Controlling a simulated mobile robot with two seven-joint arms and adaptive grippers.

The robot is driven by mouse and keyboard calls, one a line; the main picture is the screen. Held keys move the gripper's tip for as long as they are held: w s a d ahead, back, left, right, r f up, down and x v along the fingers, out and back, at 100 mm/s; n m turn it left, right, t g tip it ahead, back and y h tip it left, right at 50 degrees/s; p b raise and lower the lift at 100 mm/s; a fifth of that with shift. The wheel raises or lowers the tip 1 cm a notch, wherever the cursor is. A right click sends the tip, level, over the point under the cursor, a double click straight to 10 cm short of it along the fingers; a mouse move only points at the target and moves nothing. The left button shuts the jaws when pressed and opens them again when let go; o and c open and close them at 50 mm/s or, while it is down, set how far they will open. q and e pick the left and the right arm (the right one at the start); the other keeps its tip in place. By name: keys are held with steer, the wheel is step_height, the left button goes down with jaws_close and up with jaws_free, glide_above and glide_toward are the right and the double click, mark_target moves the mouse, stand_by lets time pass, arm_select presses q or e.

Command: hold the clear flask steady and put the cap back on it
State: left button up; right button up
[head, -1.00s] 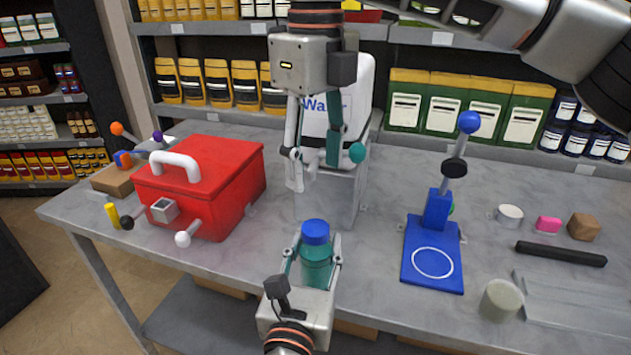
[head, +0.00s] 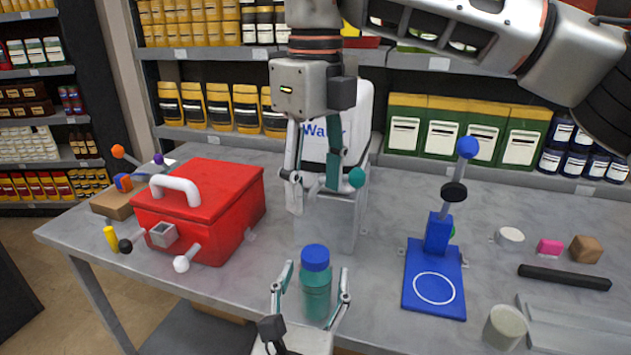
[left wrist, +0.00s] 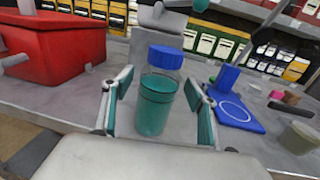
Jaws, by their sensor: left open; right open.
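The clear flask (head: 316,301), with teal liquid in it, stands upright near the table's front edge. Its blue cap (head: 315,257) sits on its top and looks level; whether it is tight I cannot tell. In the left wrist view the flask (left wrist: 155,106) and the cap (left wrist: 166,57) are in the middle. My left gripper (head: 315,276) is open, with a finger on each side of the flask and a gap to both. My right gripper (head: 315,192) is open and empty, pointing down above and behind the cap.
A red box (head: 205,203) with a white handle stands to the left. A blue stand (head: 435,279) with a ball-topped lever is to the right. A white container marked "Water" (head: 352,130) is behind my right gripper. The table between flask and blue stand is clear.

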arm_select(q)
steer(key=s+a, duration=0.2)
steer(key=s, duration=0.8)
steer(key=shift+s, duration=0.1)
